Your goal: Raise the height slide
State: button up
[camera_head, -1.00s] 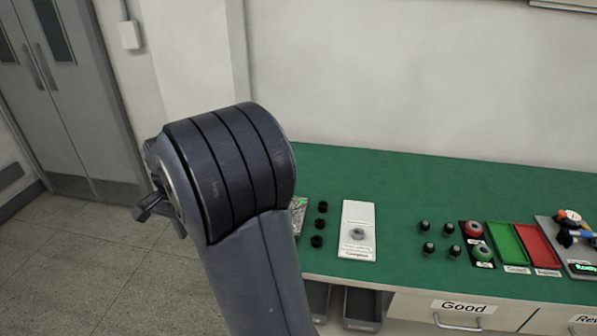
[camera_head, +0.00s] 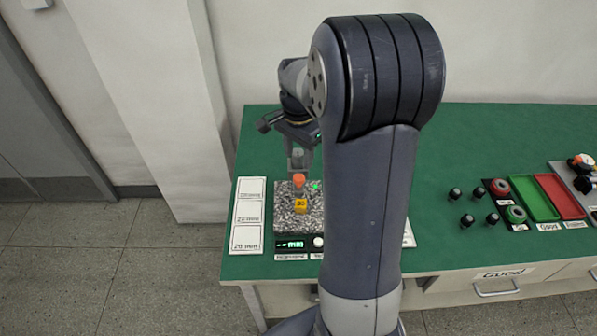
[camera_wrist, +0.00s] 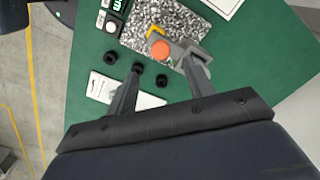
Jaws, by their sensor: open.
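The height gauge stands on a speckled granite base (camera_head: 284,222) at the left end of the green bench. An orange round knob (camera_head: 299,181) shows on it, above a yellow block (camera_head: 301,206) marked 30. In the wrist view the knob (camera_wrist: 160,49) is beside a grey bracket (camera_wrist: 190,51), likely part of the slide. My gripper (camera_wrist: 163,72) is open and empty, its fingers pointing toward the gauge. The right finger overlaps the bracket in view; contact cannot be told. In the head view my arm hides part of the gripper.
Labelled white cards (camera_head: 249,213) lie left of the base. A lit display (camera_head: 289,244) is at its front. Several black pegs, including one (camera_wrist: 111,58), lie beside the base. Green (camera_head: 533,199) and red trays (camera_head: 560,196) are farther right.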

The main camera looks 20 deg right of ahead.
aim_at(299, 177)
notch_tip(299, 177, down, 8)
jog(key=shift+d+p, duration=0.1)
jog(key=shift+p, duration=0.35)
grip_shut()
dwell(0.4)
